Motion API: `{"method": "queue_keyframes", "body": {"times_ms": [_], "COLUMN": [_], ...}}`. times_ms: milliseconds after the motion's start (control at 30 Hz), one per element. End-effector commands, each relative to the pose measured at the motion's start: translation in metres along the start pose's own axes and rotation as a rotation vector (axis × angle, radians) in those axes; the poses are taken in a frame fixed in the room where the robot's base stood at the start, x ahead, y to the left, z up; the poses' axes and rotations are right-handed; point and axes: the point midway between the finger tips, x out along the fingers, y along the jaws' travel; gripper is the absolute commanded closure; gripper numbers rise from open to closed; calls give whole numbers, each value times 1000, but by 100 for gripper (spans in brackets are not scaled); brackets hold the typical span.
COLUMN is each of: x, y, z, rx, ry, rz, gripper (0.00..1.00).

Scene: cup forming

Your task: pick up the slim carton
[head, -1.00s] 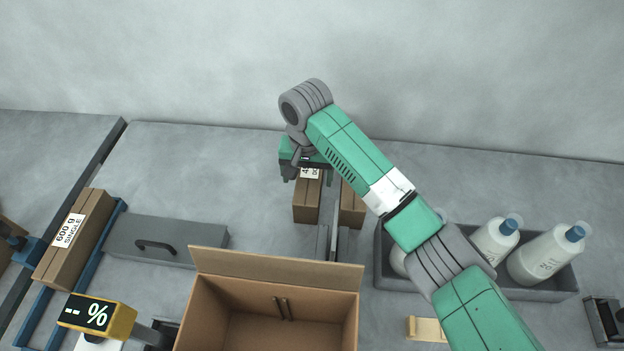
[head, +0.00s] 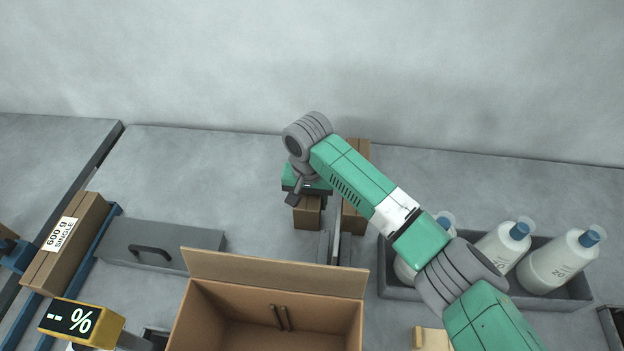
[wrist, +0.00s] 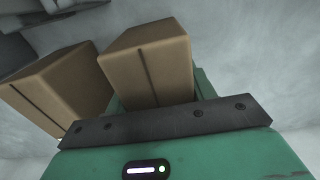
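Two brown cartons stand side by side near the middle of the bench. I cannot tell from the pictures which one is called slim. My gripper (head: 307,190) is at the left carton (head: 307,214) and covers its upper part in the head view. The right carton (head: 353,219) is partly behind my arm. In the wrist view one carton (wrist: 150,70) is directly in front of my gripper's green body, with the other carton (wrist: 62,88) to its left. My fingertips are hidden, so I cannot tell whether they touch the carton.
An open cardboard box (head: 275,265) stands in front. A grey divider (head: 336,247) lies just in front of the cartons. A grey bin (head: 395,285) with white bottles is at right. A grey lidded box (head: 160,245) and a labelled carton (head: 65,243) are at left.

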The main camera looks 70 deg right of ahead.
Motion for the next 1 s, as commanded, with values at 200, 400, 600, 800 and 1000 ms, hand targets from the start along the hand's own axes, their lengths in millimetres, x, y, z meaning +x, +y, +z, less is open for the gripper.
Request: {"method": "queue_keyframes", "body": {"times_ms": [200,400,600,800,1000], "x": [-1,-6,-52,-90,-101], "y": [0,0,-2,-1,0], "z": [0,0,0,0,0], "rx": [0,0,-1,-1,-1], "ry": [1,2,2,1,1], "rz": [-1,-1,-3,-1,0], "gripper": [83,83,83,83,83]}}
